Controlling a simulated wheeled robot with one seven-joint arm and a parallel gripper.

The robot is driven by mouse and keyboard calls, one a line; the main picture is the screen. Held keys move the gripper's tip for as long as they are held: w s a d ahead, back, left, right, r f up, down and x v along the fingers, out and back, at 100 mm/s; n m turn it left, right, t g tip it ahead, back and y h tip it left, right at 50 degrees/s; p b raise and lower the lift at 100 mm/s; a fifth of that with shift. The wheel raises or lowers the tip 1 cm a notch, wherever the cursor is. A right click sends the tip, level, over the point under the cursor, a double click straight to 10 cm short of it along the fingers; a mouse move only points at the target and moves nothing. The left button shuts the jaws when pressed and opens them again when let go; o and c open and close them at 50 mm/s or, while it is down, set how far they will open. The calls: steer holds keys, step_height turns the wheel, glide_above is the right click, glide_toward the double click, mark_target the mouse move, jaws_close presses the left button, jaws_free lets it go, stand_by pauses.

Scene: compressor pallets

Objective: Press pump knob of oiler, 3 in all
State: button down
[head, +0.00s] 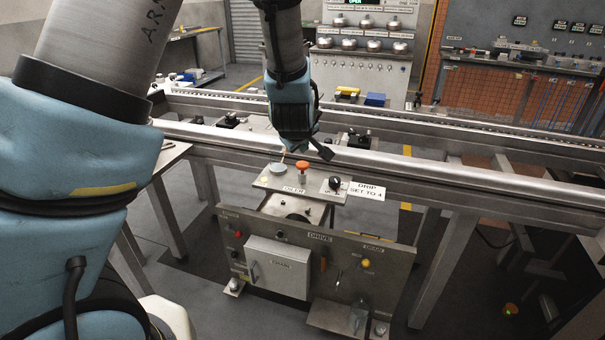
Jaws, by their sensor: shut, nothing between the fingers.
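The oiler plate (312,191) is a pale metal plate on top of the drive unit, with a partly readable label on its front edge. An orange-topped knob (302,166), likely the pump knob, stands upright near its middle. A grey-blue round cap (278,170) is left of it, and a black knob (335,184) is on the right. My gripper (284,156) is shut and empty, pointing down just above and behind the cap, to the left of the orange knob. My wrist hides most of the fingers. I cannot tell whether the tips touch anything.
A sign (367,190) reads "DRIP SET TO 4". The drive panel (316,250) below carries a grey box (278,266) and a yellow knob (366,262). A long metal rail (420,169) runs across just behind the oiler.

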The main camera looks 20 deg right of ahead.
mark_target(304, 163)
steer(key=shift+f+b, duration=0.4)
steer(key=shift+f, duration=0.5)
steer(key=shift+f, duration=0.1)
stand_by(1.2)
steer(key=shift+f+b, duration=0.3)
steer(key=shift+b, duration=0.05)
steer(key=shift+f+b, duration=0.8)
steer(key=shift+f, duration=0.15)
stand_by(0.9)
steer(key=shift+r, duration=0.1)
steer(key=shift+r+p, duration=1.1)
steer(key=shift+r, duration=0.15)
steer(key=shift+r+p, duration=2.05)
steer(key=shift+r, duration=0.45)
